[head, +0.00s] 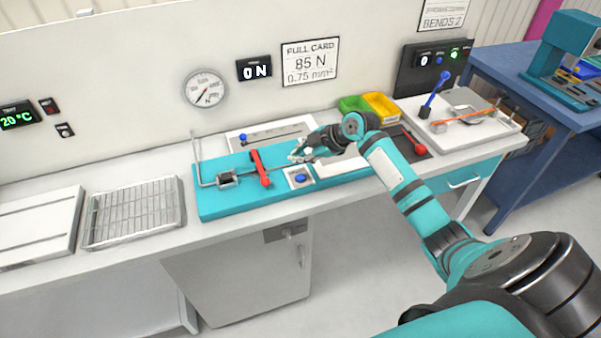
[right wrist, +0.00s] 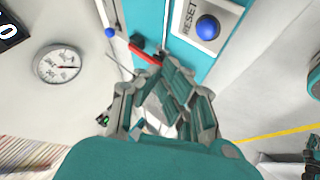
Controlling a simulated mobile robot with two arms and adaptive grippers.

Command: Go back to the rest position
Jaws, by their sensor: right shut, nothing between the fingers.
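My right gripper (head: 300,154) is shut and empty. It hovers over the teal test fixture (head: 215,203) on the bench, just above and behind the blue reset button (head: 300,178) in the head view. In the right wrist view the gripper's fingers (right wrist: 160,75) are together, with the reset button (right wrist: 207,28) beyond them to the upper right. A red lever (head: 261,168) stands on the fixture left of the gripper; it also shows in the right wrist view (right wrist: 146,56). My left gripper is not in view.
A wire rack (head: 133,211) lies on the bench at left. Green (head: 352,103) and yellow (head: 381,107) bins stand behind my right forearm. A white tray (head: 470,138) with a blue-handled lever (head: 434,93) is at right. A wall gauge (head: 205,89) hangs behind the fixture.

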